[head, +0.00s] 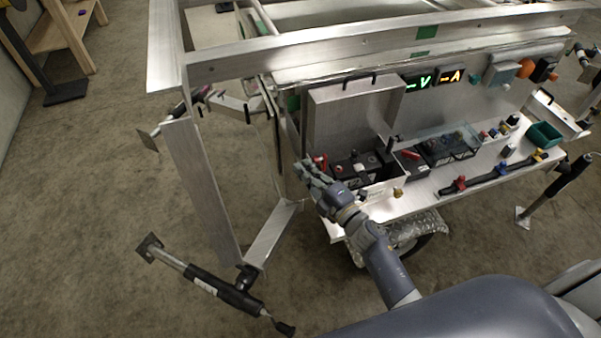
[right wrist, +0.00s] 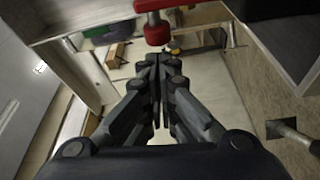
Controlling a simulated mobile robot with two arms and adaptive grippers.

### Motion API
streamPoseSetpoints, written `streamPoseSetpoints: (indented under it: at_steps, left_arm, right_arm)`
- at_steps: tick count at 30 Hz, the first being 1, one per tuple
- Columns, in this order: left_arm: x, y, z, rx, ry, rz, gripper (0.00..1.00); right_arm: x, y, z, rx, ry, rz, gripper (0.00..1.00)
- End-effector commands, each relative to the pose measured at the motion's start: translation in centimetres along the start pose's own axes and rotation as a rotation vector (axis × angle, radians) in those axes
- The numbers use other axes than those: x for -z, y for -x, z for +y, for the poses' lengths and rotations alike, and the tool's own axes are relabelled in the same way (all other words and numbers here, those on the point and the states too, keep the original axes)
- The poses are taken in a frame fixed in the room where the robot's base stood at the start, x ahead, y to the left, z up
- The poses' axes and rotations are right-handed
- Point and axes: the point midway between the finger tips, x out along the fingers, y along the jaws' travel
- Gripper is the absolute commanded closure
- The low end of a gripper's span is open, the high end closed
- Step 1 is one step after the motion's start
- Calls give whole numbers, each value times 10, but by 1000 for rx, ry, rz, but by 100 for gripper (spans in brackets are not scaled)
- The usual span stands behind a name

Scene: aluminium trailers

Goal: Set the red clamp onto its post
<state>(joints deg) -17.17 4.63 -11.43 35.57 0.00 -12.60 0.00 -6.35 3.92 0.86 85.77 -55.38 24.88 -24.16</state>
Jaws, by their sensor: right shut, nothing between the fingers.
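The red clamp (right wrist: 156,28) shows in the right wrist view at the top, just beyond my fingertips. It has a flat red arm and a rounded red end; its upper part is cut off by the frame. My right gripper (right wrist: 156,64) is shut and empty, with the fingers together below the red end in the picture. In the head view my right gripper (head: 310,172) is at the left end of the trailer's shelf, and a red bit (head: 320,158) shows right beside it. I cannot make out the post. My left gripper is out of view.
Black batteries (head: 357,166) stand on the metal shelf (head: 432,192) right of my gripper. A clear-lidded box (head: 450,146), a bar with coloured knobs (head: 490,176) and a green bin (head: 543,135) are further right.

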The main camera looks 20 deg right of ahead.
Motion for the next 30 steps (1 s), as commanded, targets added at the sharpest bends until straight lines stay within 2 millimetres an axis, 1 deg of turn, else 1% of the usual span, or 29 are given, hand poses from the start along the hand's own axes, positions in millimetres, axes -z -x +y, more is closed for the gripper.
streamPoseSetpoints:
  at_steps: [1,4,17,30]
  left_arm:
    - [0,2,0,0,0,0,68]
    - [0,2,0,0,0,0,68]
    - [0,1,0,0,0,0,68]
    - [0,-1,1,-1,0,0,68]
  right_arm:
    - [-4,1,1,0,0,-1,100]
    - [-8,3,0,0,-1,0,100]
    - [-9,3,0,-3,-6,0,100]
    - [-12,5,5,-26,-77,-1,100]
